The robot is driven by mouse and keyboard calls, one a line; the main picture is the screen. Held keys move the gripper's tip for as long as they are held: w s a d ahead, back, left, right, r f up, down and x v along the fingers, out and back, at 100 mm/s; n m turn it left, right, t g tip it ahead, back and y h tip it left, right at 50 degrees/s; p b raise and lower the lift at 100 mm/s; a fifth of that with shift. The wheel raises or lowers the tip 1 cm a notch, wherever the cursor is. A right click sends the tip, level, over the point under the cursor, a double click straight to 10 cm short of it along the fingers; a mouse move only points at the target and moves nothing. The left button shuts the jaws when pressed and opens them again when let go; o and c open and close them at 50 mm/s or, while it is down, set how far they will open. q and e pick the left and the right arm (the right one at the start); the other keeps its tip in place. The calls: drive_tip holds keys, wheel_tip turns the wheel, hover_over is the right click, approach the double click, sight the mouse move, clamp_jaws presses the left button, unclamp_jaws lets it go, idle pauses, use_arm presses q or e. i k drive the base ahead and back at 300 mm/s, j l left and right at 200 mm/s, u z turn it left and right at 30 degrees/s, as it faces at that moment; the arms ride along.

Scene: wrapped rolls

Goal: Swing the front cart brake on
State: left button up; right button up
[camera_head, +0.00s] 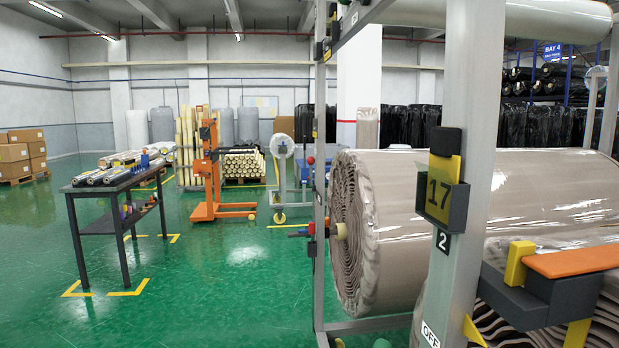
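The front cart's grey post (485,110) stands close on the right. A lever with an orange handle (575,262) sits at the lower right, on a black block (535,305) with a yellow upright tab (518,262). The handle points to the right and runs out of the frame. A white OFF label (430,334) is low on the post, with a yellow pointed piece (474,332) just right of it. No ON label shows. Neither of my grippers is in view.
A large wrapped beige roll (400,215) fills the cart behind the post. A holder with a card marked 17 (439,192) is on the post. A dark table (120,182) with small rolls stands left. An orange lifter (208,165) stands beyond. Green floor (215,285) between is clear.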

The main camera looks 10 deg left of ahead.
sight(311, 160)
drive_tip(key=i+j, duration=0.7)
drive_tip(key=j, duration=0.1)
